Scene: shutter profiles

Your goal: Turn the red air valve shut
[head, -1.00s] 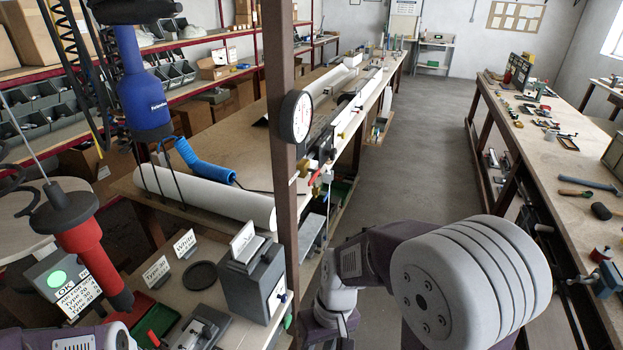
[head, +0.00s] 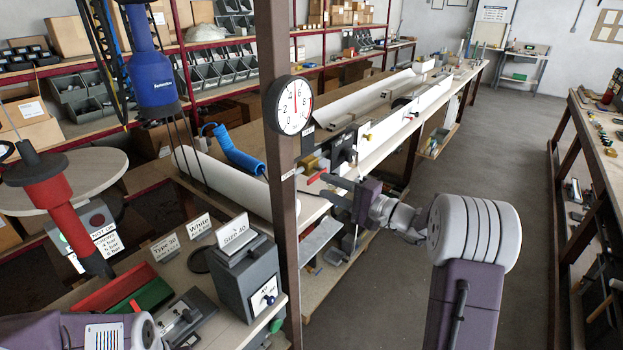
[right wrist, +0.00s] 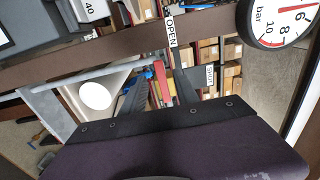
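The red air valve (head: 317,177) has a red lever at the brown post, below the round gauge, beside a brass-coloured body (head: 310,162). My right gripper (head: 327,184) is close to the lever in the head view. In the right wrist view its two dark fingers (right wrist: 158,92) stand apart, with a red strip between them that looks like the lever. I cannot tell whether they touch it. An OPEN label (right wrist: 171,31) and a SHUT label (right wrist: 209,75) show there. My left gripper is out of view; only part of my left arm shows at lower left.
The brown post (head: 275,130) carries the gauge (head: 290,105), its red needle near 6. A grey box (head: 247,285) stands left of the post on the bench. A white roll (head: 225,180) lies behind. The aisle floor at right (head: 500,130) is clear.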

